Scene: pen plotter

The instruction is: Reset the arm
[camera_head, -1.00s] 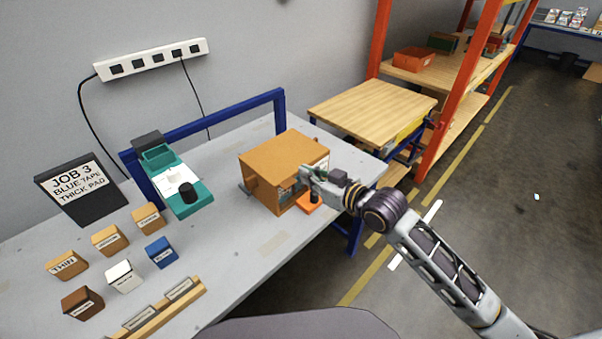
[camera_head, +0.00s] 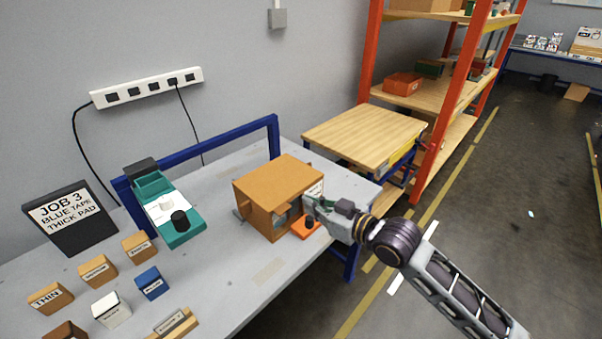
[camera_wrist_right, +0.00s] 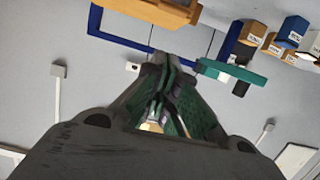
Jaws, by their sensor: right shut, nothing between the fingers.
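My right arm reaches in from the lower right of the head view. Its gripper (camera_head: 312,206) is shut and empty, beside the right face of an orange-brown box (camera_head: 272,187). The gripper partly hides that face, and I cannot tell whether it touches the box. In the right wrist view the closed fingers (camera_wrist_right: 163,82) point toward the wall and bench things, with nothing between them. My left gripper is in neither view.
An orange base with a black knob (camera_head: 307,227) sits by the gripper. A teal device (camera_head: 185,232), labelled blocks and the JOB 3 sign (camera_head: 68,216) stand on the grey bench (camera_head: 225,270). A wooden table (camera_head: 360,135) and orange-framed shelves stand behind.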

